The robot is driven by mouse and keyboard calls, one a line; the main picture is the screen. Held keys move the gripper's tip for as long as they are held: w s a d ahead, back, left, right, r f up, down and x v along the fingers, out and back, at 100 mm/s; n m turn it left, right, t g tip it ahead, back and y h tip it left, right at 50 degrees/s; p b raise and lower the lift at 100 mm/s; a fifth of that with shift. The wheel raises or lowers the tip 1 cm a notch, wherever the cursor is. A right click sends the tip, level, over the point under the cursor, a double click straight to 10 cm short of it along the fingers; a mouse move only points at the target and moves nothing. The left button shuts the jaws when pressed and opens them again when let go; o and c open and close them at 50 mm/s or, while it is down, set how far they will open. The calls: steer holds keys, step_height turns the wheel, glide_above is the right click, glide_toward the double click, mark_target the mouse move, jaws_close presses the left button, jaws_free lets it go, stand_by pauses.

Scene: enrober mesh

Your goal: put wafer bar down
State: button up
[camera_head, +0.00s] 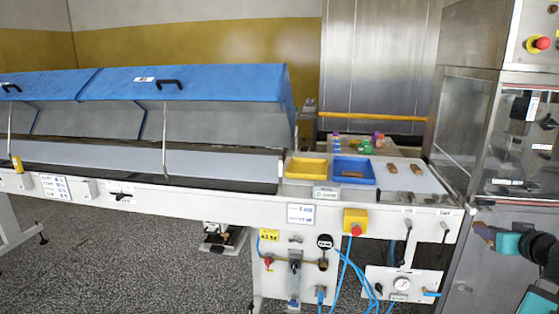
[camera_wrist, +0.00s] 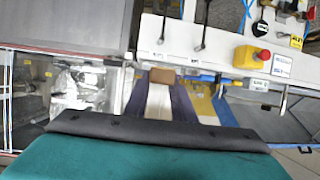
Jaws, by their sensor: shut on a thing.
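My gripper (camera_head: 484,232) is at the right of the head view, in front of the steel cabinet and right of the white table end. In the wrist view its two dark fingers (camera_wrist: 160,88) are closed on a brown wafer bar (camera_wrist: 162,75), whose end shows between the fingertips. The held bar is hard to make out in the head view. Two more brown bars, a left one (camera_head: 392,168) and a right one (camera_head: 417,169), lie on the white tabletop (camera_head: 425,182). Another brown piece (camera_head: 352,174) lies in the blue tray (camera_head: 367,183).
A yellow tray (camera_head: 306,168) stands left of the blue tray. The long conveyor with blue hoods (camera_head: 200,82) fills the left. A yellow box with a red button (camera_head: 355,222) is on the front rail. Small coloured items (camera_head: 368,146) stand behind the trays.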

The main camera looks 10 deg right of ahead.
steer(key=w+a+f+n+y+p, duration=0.1)
steer(key=w+a+f+n+y, duration=0.35)
steer(key=w+a, duration=0.55)
steer(key=w+a+f+n+y+p, duration=0.1)
steer(key=w+a+f+n+y, duration=0.35)
steer(key=a, duration=0.85)
steer(key=w+a+f+n+g+y, duration=0.1)
steer(key=a+f+y, duration=0.1)
steer(key=a, duration=0.7)
steer(key=w+a+f+n+g+y, duration=0.2)
steer(key=a+f, duration=0.1)
steer(key=a, duration=0.7)
steer(key=w+a+f+n+g+y+p, duration=0.1)
steer(key=a+f+n+g+y, duration=0.1)
steer(key=a, duration=0.8)
steer(key=shift+w+f, duration=0.35)
steer(key=shift+f, duration=0.1)
steer(key=w+d+r+m+t+h, duration=0.4)
steer(key=w+d+m+h, duration=0.15)
steer(key=w, duration=0.35)
steer(key=w+r+m+h, duration=0.2)
steer(key=r, duration=0.4)
steer(key=w+d+r+m+t+h, duration=0.1)
steer(key=w+r+m+h, duration=0.1)
steer(key=r, duration=0.4)
steer(key=shift+w+d+m+t+h, duration=0.15)
steer(key=shift+d+m+t+h, duration=0.15)
steer(key=shift+m+h, duration=0.25)
